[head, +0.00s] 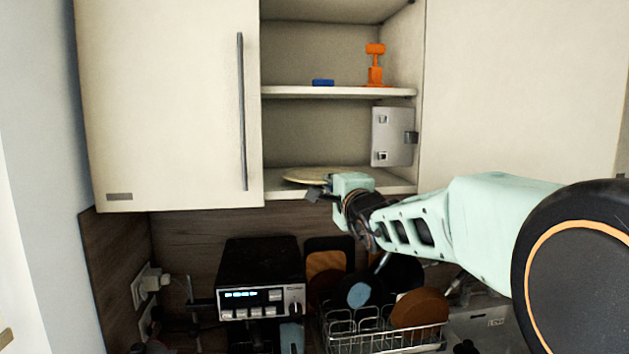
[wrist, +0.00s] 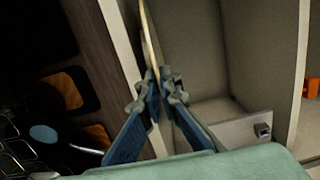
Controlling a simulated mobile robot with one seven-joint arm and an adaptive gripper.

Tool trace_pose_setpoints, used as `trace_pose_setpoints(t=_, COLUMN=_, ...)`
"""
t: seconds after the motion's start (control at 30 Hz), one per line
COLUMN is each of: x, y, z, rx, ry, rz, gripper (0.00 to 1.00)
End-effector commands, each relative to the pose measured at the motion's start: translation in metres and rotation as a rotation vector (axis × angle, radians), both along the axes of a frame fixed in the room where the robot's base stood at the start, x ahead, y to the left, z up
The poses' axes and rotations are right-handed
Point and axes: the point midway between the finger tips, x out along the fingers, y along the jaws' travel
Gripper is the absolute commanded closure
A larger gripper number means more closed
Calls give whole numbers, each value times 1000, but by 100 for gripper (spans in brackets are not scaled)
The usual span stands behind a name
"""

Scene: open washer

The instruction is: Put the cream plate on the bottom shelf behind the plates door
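The cream plate (head: 312,174) is nearly flat and edge-on at the level of the cabinet's bottom shelf (head: 283,189), at the front of the open bay. My gripper (head: 324,186) is at its near right edge. In the wrist view the plate (wrist: 149,35) shows as a thin edge running between the fingers of my gripper (wrist: 164,82), which are shut on it. I cannot tell whether the plate touches the shelf. A closed cabinet door (head: 170,100) stands left of the bay, with a label too small to read.
The middle shelf (head: 330,91) above holds an orange object (head: 375,66) and a blue block (head: 323,82). A grey metal panel (head: 392,136) is on the bay's right wall. Below stand a black appliance (head: 260,278) and a dish rack (head: 385,338) with dishes.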

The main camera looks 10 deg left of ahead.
Motion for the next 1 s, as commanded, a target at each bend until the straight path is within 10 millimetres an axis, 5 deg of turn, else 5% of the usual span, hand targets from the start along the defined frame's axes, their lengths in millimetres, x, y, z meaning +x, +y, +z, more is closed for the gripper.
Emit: trace_pose_setpoints(t=1.0, x=0, y=1, z=-10, rx=1, ry=-4, rz=1, gripper=100)
